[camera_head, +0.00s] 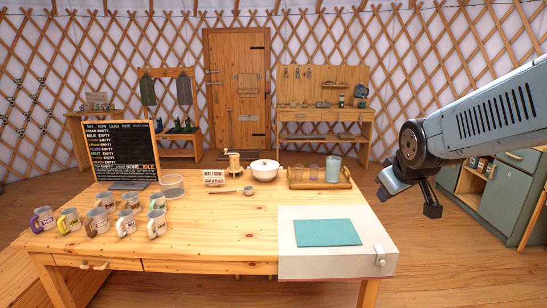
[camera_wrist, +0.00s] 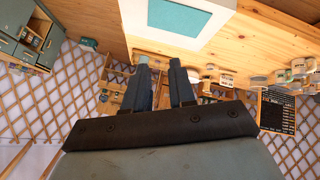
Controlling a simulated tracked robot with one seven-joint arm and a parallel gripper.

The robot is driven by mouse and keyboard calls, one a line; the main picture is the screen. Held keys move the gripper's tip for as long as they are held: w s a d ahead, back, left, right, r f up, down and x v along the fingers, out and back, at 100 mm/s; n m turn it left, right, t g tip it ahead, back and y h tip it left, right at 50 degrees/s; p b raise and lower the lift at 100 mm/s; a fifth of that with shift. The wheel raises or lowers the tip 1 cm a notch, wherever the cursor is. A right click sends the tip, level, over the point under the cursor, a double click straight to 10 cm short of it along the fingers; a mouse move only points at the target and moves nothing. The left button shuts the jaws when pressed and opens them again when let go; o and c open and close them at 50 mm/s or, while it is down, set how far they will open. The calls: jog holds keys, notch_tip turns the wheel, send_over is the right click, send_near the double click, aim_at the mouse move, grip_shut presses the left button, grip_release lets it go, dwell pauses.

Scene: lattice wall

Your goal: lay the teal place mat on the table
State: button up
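The teal place mat (camera_head: 327,232) lies flat and apparently unfolded on a pale cloth (camera_head: 292,266) at the right end of the wooden table (camera_head: 200,245). In the wrist view the mat (camera_wrist: 180,18) shows at the top, framed by the pale cloth, beyond my fingers. My gripper (camera_head: 408,200) hangs in the air right of the table, apart from the mat. In the wrist view my gripper's two dark fingers (camera_wrist: 160,65) stand apart with nothing between them.
A wooden tray with glasses (camera_head: 325,183) stands behind the mat. A white lidded pot (camera_head: 264,170), a small sign (camera_head: 214,178) and a chalkboard (camera_head: 121,150) stand farther left. Several mugs (camera_head: 125,224) fill the left end. The front middle of the table is clear. A clip (camera_head: 380,257) sits on the cloth's front right.

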jog(key=s+a+r+m+g, duration=0.2)
jog(key=s+a+r+m, duration=0.1)
jog(key=s, duration=1.1)
jog(key=shift+a+r+m+y, duration=0.2)
jog(key=shift+m+y, duration=0.2)
jog(key=shift+m, duration=0.4)
